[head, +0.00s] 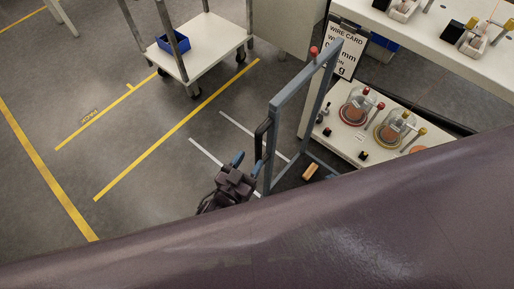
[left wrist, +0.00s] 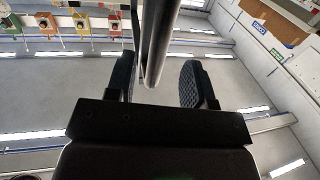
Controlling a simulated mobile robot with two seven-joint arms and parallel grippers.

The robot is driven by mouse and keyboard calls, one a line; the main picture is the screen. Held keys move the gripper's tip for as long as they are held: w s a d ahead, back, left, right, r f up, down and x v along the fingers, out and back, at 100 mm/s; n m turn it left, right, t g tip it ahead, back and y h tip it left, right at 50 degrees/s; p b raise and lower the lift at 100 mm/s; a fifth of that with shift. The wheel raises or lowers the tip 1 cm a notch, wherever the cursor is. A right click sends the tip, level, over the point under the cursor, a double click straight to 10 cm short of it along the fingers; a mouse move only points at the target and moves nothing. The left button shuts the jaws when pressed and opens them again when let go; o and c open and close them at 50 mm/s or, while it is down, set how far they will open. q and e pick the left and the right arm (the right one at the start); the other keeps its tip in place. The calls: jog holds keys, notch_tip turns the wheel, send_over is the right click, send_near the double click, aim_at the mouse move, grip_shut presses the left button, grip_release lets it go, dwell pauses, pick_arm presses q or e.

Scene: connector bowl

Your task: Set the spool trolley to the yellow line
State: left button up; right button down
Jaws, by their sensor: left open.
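In the head view a blue-grey upright frame (head: 273,118) with a black grip bar (head: 259,138) on its left side stands by a white deck (head: 345,148) carrying spools (head: 357,107). This looks like the spool trolley, but I cannot tell how frame and deck join. My left gripper (head: 237,162) is open beside the frame's lower left, below the grip bar. In the left wrist view a dark bar (left wrist: 157,40) reaches down between the open fingers of my left gripper (left wrist: 155,82); contact is unclear. A long yellow line (head: 178,128) lies on the floor to the left. My right gripper is out of view.
A white cart (head: 213,38) with a blue bin (head: 173,42) stands at the back, near the yellow lines. Two short white lines (head: 238,124) mark the floor by the frame. A sign (head: 345,48) and a white bench (head: 460,65) are at right. Left floor is clear.

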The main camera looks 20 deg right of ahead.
pick_arm(q)
jog(key=v, duration=0.3)
jog(key=shift+s+a, duration=0.15)
jog(key=shift+s, duration=0.1)
dwell(0.5)
